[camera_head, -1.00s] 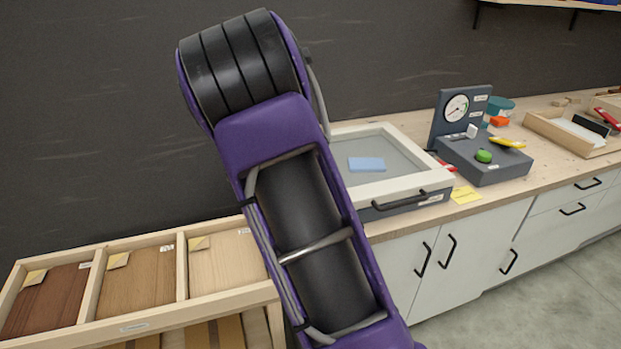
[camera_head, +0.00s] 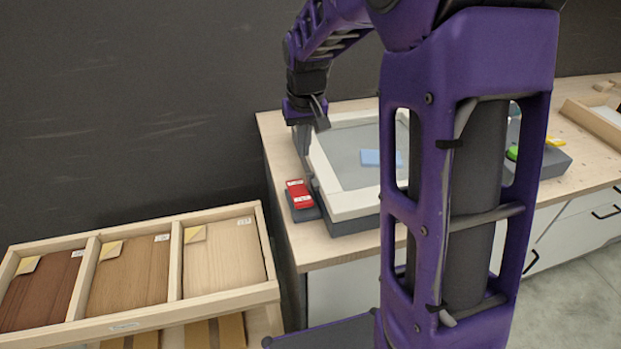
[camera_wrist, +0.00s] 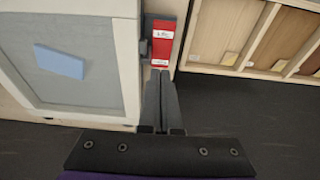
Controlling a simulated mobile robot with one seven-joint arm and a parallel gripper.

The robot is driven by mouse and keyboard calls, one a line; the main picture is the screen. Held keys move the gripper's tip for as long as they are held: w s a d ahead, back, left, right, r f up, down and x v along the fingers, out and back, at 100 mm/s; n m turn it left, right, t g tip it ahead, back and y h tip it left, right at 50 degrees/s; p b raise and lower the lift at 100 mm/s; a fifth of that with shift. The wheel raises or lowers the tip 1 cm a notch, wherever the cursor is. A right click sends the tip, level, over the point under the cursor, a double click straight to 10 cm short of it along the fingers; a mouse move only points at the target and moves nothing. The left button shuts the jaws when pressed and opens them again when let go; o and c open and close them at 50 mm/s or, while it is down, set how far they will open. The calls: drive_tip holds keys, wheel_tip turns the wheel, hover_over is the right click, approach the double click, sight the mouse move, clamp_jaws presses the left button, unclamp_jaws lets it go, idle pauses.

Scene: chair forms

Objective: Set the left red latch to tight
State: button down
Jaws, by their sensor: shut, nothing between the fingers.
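The left red latch (camera_head: 298,194) is on a dark base at the left side of the pale-framed box (camera_head: 349,205). It carries small white labels, too small to read. In the wrist view the latch (camera_wrist: 163,43) stands upright in the picture beside the frame. My gripper (camera_head: 308,178) points down just behind the latch in the head view. In the wrist view its fingertips (camera_wrist: 160,74) are together and empty at the latch's lower end. I cannot tell whether they touch it. My arm hides the right part of the box.
A blue card (camera_head: 380,158) lies on the box's grey panel. A wooden tray with three wood samples (camera_head: 133,275) stands at the left, below the bench (camera_head: 318,248). A dark device with a green knob (camera_head: 512,153) is partly hidden behind my arm.

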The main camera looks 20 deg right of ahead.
sight(303, 196)
drive_tip(key=shift+s+r, duration=0.1)
idle(0.3)
drive_tip(key=f, duration=0.4)
drive_tip(key=w+f, duration=0.1)
drive_tip(key=f, duration=0.7)
drive_tip(key=shift+w+f+b, duration=0.15)
drive_tip(key=shift+f+b, duration=0.2)
drive_tip(key=shift+f, duration=0.5)
drive_tip(key=shift+f+b, duration=0.15)
drive_tip(key=shift+b, duration=0.25)
